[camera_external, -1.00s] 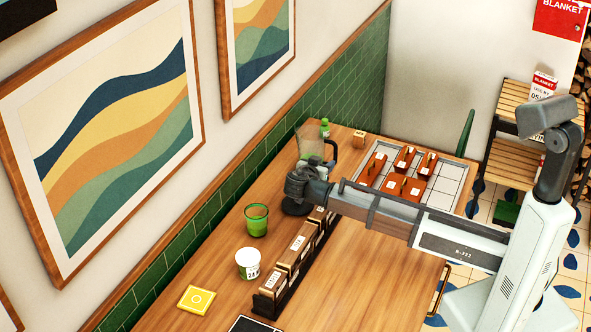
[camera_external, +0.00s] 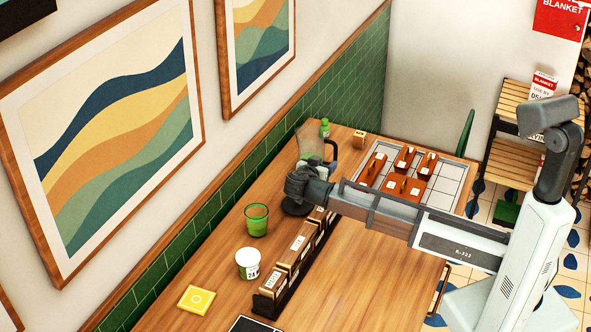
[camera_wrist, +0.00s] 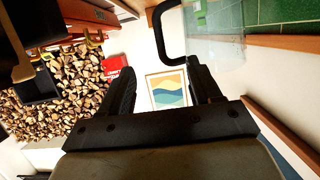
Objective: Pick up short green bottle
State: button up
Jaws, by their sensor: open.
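The short green bottle (camera_external: 325,128) stands upright at the far end of the wooden counter, close to the green-tiled wall. Its lower part is hidden behind the clear jug (camera_external: 312,142). My gripper (camera_external: 299,190) is on the near side of the jug, between the jug and the green cup, apart from the bottle. In the wrist view, my gripper (camera_wrist: 163,88) is open with nothing between its fingers.
The jug's dark handle (camera_wrist: 160,35) shows at the top of the wrist view. A green cup (camera_external: 256,220), white tub (camera_external: 248,263) and row of boxes (camera_external: 290,262) stand nearer. A small wooden block (camera_external: 359,139) and a tray (camera_external: 450,188) with orange-red pieces lie right of the bottle.

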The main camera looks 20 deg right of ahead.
jog(key=shift+o, duration=0.6)
jog(key=shift+r, duration=0.1)
